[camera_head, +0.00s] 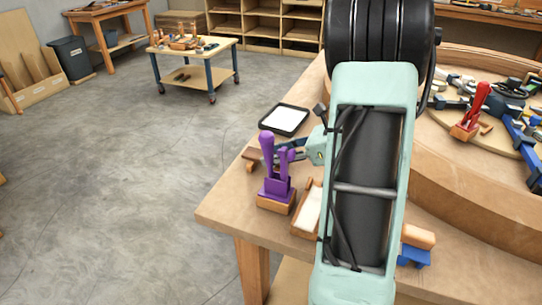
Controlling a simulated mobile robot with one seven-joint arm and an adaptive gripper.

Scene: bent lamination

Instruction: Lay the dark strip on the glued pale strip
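My mint-green arm crosses the middle of the view and hides much of the bench. My gripper (284,145) shows partly to the left of the arm, low over the bench's left part, pointing left. Its fingertips are small and partly hidden, so I cannot tell whether they are open or shut. A small brown wooden piece (252,154) lies at the bench's left edge by the fingertips; I cannot tell whether they touch it, or whether it is the dark strip. A pale piece in a wooden frame (308,209) is partly hidden by the arm; I cannot tell whether it is the glued strip.
A purple clamp (275,175) stands on a wooden block near the bench's front-left edge. A black tray with a white inside (284,119) lies behind the gripper. A curved wooden form (475,190) and a red clamp (472,112) are at right. The floor at left is clear.

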